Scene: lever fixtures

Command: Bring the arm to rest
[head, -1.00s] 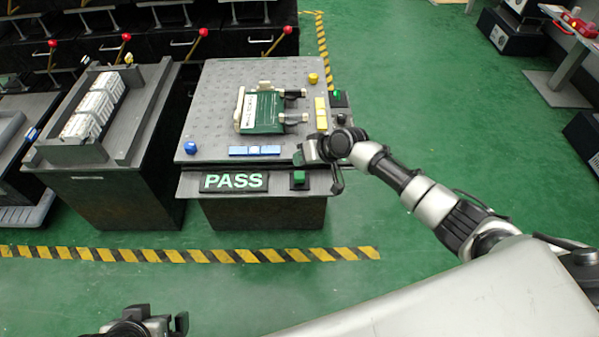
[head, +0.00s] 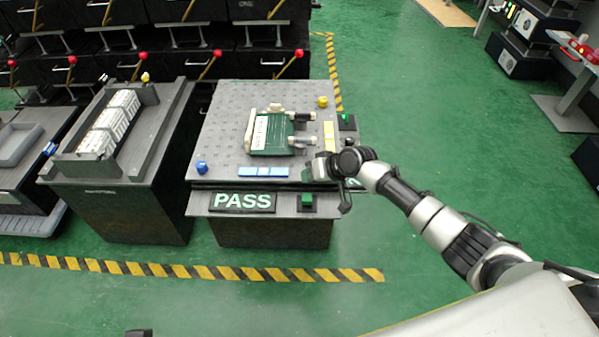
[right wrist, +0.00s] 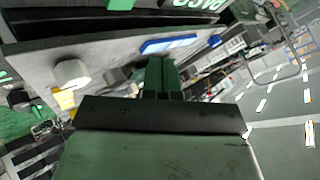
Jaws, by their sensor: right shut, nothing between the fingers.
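My right arm (head: 425,210) reaches in from the right. Its gripper (head: 310,172) is over the front right part of the grey bench (head: 225,150), behind the green front button (head: 307,202). The gripper is shut and empty. In the right wrist view its closed fingers (right wrist: 161,78) point toward the bench side, near a blue strip and a pale round knob. I cannot tell whether they touch anything. Only a small dark tip of my left gripper (head: 138,333) shows at the bottom edge, so its jaws are hidden.
A green device (head: 272,136) lies on the bench. A PASS sign (head: 242,201) is on the front ledge. A dark fixture with white blocks (head: 108,122) stands to the left. Red-knobbed levers (head: 217,54) line the back. Green floor is open to the right and in front.

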